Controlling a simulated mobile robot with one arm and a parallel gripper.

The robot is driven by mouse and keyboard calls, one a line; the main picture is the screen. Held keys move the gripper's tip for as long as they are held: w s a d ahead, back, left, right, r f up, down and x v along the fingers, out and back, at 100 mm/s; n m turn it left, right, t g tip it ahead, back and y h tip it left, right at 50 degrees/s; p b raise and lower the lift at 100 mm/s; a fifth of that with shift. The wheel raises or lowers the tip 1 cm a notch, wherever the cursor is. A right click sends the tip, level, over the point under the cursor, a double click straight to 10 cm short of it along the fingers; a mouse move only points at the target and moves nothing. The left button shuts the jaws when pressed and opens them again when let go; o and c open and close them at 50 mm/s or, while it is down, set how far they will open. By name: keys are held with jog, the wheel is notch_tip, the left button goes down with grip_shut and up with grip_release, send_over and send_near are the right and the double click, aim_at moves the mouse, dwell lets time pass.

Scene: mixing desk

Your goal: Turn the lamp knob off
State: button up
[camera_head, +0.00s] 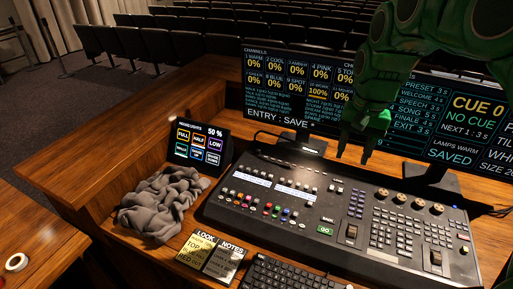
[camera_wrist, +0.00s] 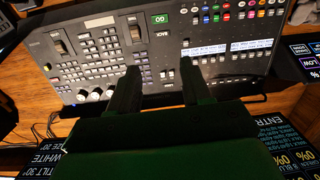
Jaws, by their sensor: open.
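The black mixing desk (camera_head: 300,215) lies on the wooden counter. A row of several brownish round knobs (camera_head: 401,198) runs along its upper right; pale round knobs show at the left in the wrist view (camera_wrist: 93,97). No lamp and no knob marked as the lamp knob can be made out. My green arm comes down from the top right, and my gripper (camera_head: 354,152) hangs over the back edge of the desk, left of the knob row. In the wrist view my gripper (camera_wrist: 158,70) has its two dark fingers apart, with nothing between them.
A channel screen (camera_head: 290,85) and a cue screen (camera_head: 460,120) stand behind the desk; the cue screen reads "LAMPS WARM". A house lights panel (camera_head: 200,142) and grey cloth (camera_head: 160,205) are at the left. Notes (camera_head: 212,258) and a keyboard (camera_head: 290,275) lie in front.

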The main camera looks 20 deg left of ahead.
jog(key=w+a+f+m, duration=0.1)
jog(key=w+a+f, duration=0.1)
jog(key=w+a, duration=0.85)
jog(key=m+t+h, duration=0.3)
jog(key=m+t, duration=0.1)
jog(key=m, duration=0.2)
send_near(258, 150)
jog(key=shift+w+d+f+t, duration=0.15)
jog(key=shift+f+t, duration=0.15)
jog(key=shift+f, duration=0.7)
jog(key=shift+x, duration=3.05)
grip_shut()
